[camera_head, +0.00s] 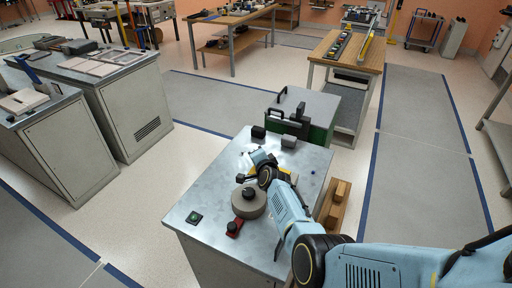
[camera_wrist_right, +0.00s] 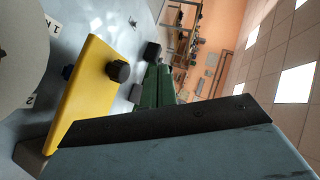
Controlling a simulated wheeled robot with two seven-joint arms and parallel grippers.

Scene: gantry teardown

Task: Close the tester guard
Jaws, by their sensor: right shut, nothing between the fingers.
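A yellow plate (camera_wrist_right: 88,92) with a black knob (camera_wrist_right: 118,71) stands tilted in the right wrist view, beside a round grey disc (camera_wrist_right: 18,45). It looks like the tester guard, but the frames do not settle this. In the head view my right arm hides that spot. The disc (camera_head: 246,204) with a dark knob lies on the metal-topped bench (camera_head: 205,185). My right gripper (camera_head: 243,178) is small there, shut and empty, just above the bench behind the disc. I see no contact with the plate. My left gripper is not in view.
A red switch block (camera_head: 234,227) and a green button (camera_head: 194,217) sit on the bench's front part. Black blocks (camera_head: 258,132) stand at its back edge. A green machine with black handles (camera_head: 318,112) is behind. Wooden blocks (camera_head: 335,205) lie at right.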

